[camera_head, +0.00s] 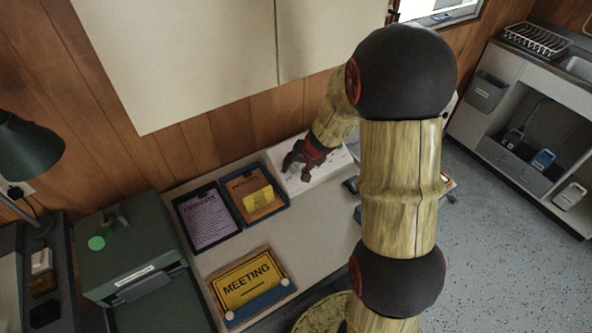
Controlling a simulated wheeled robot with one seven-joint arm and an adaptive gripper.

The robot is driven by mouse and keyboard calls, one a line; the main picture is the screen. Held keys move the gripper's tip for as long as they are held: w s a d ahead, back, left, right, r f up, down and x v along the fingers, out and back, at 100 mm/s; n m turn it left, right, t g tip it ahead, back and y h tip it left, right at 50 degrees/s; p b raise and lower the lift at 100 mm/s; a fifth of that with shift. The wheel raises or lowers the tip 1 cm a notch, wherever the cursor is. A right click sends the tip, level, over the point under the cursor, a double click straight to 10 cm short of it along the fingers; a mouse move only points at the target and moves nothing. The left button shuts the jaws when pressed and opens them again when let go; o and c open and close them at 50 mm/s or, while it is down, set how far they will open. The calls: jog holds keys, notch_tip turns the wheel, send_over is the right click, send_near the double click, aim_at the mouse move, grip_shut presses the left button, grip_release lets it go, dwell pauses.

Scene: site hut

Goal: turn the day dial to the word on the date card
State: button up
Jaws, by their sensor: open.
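My gripper (294,163) is dark with a red band and hangs at the far side of the desk, over a white board or sheet (330,172). It looks open, and I see nothing held in it. My arm crosses the middle of the view and hides part of the desk. I cannot make out a day dial; it may be hidden by my gripper or arm. No card is clearly the date card. A yellow card (248,281) reading MEETING lies in a wooden tray at the near edge.
A dark tray with a purple printed sheet (208,219) and another with an orange card and yellow block (258,198) stand left of the white board. A grey-green box (140,233) with a green knob (97,243) stands further left, near a lamp (27,145). The mid-desk is clear.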

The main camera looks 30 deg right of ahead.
jog(key=shift+w+f, duration=0.1)
jog(key=shift+f, duration=0.1)
jog(key=shift+c, duration=0.6)
grip_shut()
